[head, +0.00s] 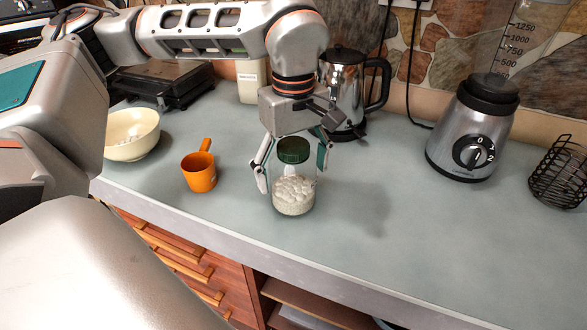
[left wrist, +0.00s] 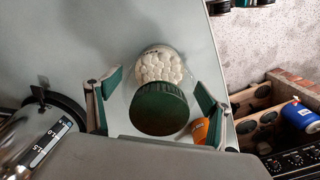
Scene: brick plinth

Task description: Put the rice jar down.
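The rice jar (head: 294,193) is clear, filled with white rice, and has a dark green lid (head: 293,150). It appears to stand upright on the grey counter (head: 440,240), near its front edge. My left gripper (head: 293,178) reaches down over it with one finger on each side. In the left wrist view the fingers are spread wide, with gaps beside the green lid (left wrist: 159,109), and the rice jar (left wrist: 162,66) shows beyond it. The left gripper is open around the jar. My right gripper is not in view.
An orange mug (head: 199,172) and a cream bowl (head: 132,136) stand to the left. A steel kettle (head: 342,85) is close behind the gripper. A blender base (head: 470,140) and a black wire basket (head: 560,172) stand right. The counter right of the jar is clear.

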